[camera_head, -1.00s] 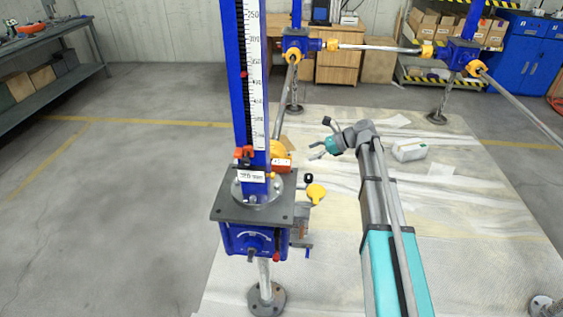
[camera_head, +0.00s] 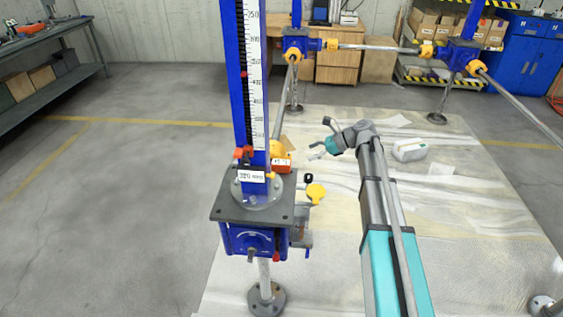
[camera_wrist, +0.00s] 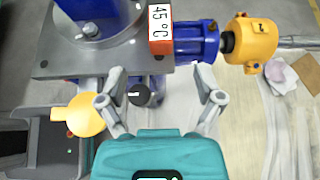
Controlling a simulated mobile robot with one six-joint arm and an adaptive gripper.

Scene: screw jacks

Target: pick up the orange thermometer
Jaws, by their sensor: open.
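The orange thermometer (camera_head: 282,165) is a small box with a white face, on the screw jack's plate beside the blue column in the head view. In the wrist view, the thermometer (camera_wrist: 160,32) shows "45°C" and stands near the plate's right edge, at the top middle. My gripper (camera_head: 318,152) is to the right of it in the head view. In the wrist view, my gripper (camera_wrist: 160,98) is open and empty, its fingers spread on either side below the thermometer. The thermometer is beyond the fingertips, apart from them.
The grey jack plate (camera_wrist: 55,65) carries bolts and a flange. A yellow round part (camera_wrist: 85,115) and a black knob (camera_wrist: 140,95) lie close to the fingers.

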